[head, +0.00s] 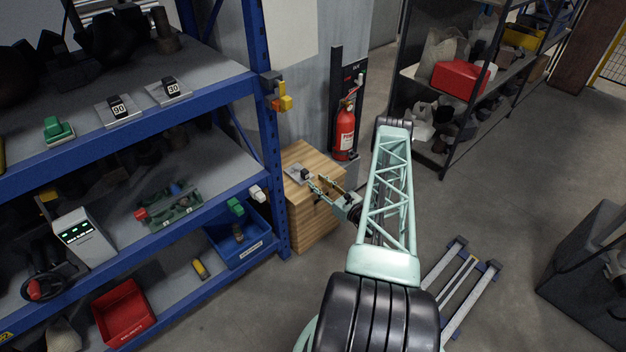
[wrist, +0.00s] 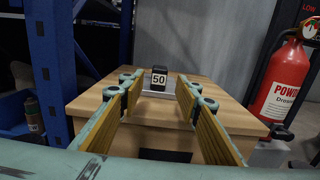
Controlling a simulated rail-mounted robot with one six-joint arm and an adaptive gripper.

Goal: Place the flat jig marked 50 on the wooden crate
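The flat jig marked 50 (wrist: 159,79) is a pale plate with a black block and a white "50" label. It lies on top of the wooden crate (wrist: 95,102), towards the back in the wrist view. In the head view the jig (head: 297,172) is near the left side of the crate top (head: 306,153). My gripper (wrist: 158,92) is open, its yellow-padded fingers spread on both sides of the picture with the jig showing beyond and between the tips. In the head view my gripper (head: 320,187) is just right of the jig, apart from it.
A blue shelf (head: 170,128) stands left of the crate, with jigs marked 90 (head: 119,108) and 30 (head: 170,90) on its upper board. A fire extinguisher (head: 345,132) stands behind the crate, at right in the wrist view (wrist: 286,80).

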